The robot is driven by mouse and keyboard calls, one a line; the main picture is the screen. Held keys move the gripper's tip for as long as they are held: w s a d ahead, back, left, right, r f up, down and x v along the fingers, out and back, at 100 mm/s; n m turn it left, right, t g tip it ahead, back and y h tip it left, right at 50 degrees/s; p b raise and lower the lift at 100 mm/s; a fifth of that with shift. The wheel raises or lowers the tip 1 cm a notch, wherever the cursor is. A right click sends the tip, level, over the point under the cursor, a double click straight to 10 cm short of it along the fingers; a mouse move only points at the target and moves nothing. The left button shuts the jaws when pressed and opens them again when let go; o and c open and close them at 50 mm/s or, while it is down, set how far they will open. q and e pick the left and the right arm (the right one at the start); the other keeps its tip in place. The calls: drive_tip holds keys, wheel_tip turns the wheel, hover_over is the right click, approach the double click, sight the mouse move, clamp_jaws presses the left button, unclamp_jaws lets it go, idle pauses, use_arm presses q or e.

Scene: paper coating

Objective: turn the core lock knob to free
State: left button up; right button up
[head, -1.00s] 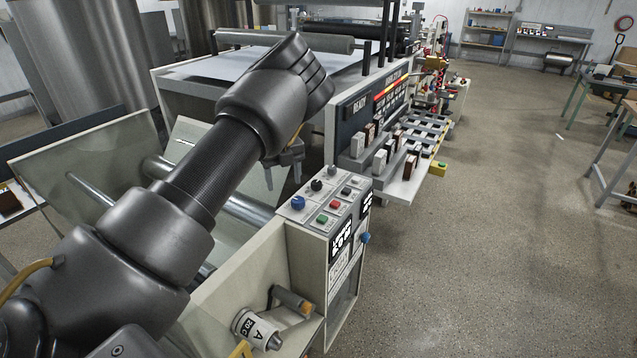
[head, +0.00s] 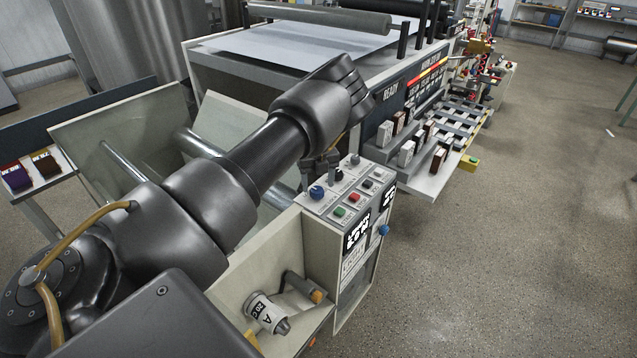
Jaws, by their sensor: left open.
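The control panel (head: 338,210) has a blue knob (head: 317,192), a black knob (head: 337,174) and a grey knob (head: 355,159) along its left edge. Another blue knob (head: 383,231) sits on its right side face. The labels are too small to tell which one is the core lock knob. My left gripper (head: 319,172) points down at the panel's far left edge, just behind the top blue knob and close to the black knob. It is open with nothing seen between its fingers, which are partly hidden. My right gripper is not in view.
Red and green buttons (head: 340,211) sit beside the knobs. The floor (head: 500,260) at right is clear.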

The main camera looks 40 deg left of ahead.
use_arm(q)
drive_tip(key=shift+s+f+p, duration=0.2)
drive_tip(key=shift+f, duration=0.3)
drive_tip(key=shift+s+f+p, duration=0.15)
drive_tip(key=shift+f, duration=0.3)
drive_tip(key=shift+w+f, duration=0.2)
drive_tip(key=shift+f, duration=0.05)
drive_tip(key=shift+s, duration=0.1)
drive_tip(key=c, duration=1)
